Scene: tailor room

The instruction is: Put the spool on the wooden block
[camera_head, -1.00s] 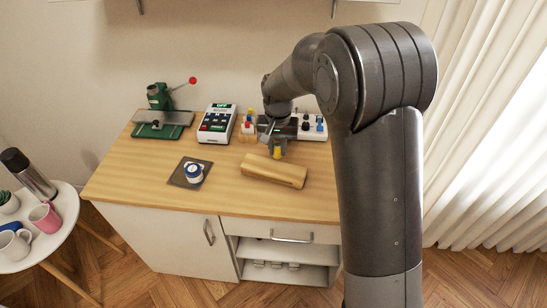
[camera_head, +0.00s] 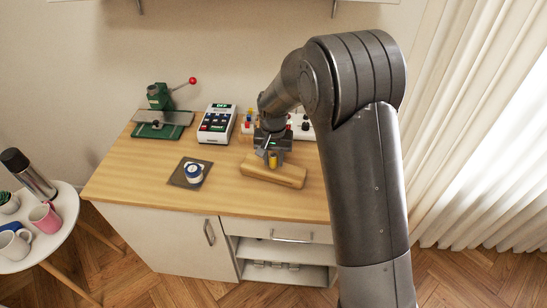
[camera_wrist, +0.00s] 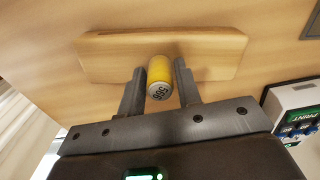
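The yellow spool (camera_wrist: 160,78) has a pale end marked with dark digits. The wooden block (camera_head: 287,177) is a long light-brown piece lying on the worktop. In the wrist view the block (camera_wrist: 215,55) lies across the far side of the fingertips, with the spool in front of its middle. I cannot tell whether the spool touches the block.
The wooden worktop (camera_head: 130,180) is clear at its front left. A labelled device (camera_head: 216,123) and a green press (camera_head: 160,112) stand behind. Several small items sit behind my gripper.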

